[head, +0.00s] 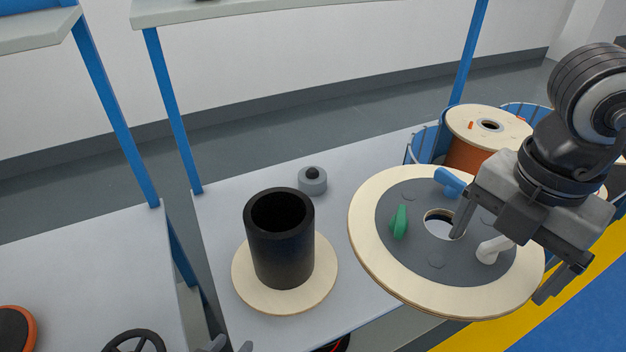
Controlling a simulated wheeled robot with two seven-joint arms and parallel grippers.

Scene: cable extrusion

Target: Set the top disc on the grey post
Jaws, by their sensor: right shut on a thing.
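The top disc (368,241), a pale wooden ring with a dark grey centre and a round hole, is held tilted above the table's right part. It carries a green, a blue and a white handle. My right gripper (508,250) is over its right side and shut on it; the exact contact is partly hidden. The short grey post (313,185) with a dark top stands on the table, left of the disc and behind the black cylinder. My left gripper (231,346) just shows at the bottom edge, its fingertips apart and empty.
A black hollow cylinder (281,245) stands upright on a pale wooden base disc (244,287). An orange-brown spool (466,155) stands behind the held disc, beside blue rails. Blue uprights (172,110) carry a shelf at the back. The tabletop (215,215) left of the grey post is clear.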

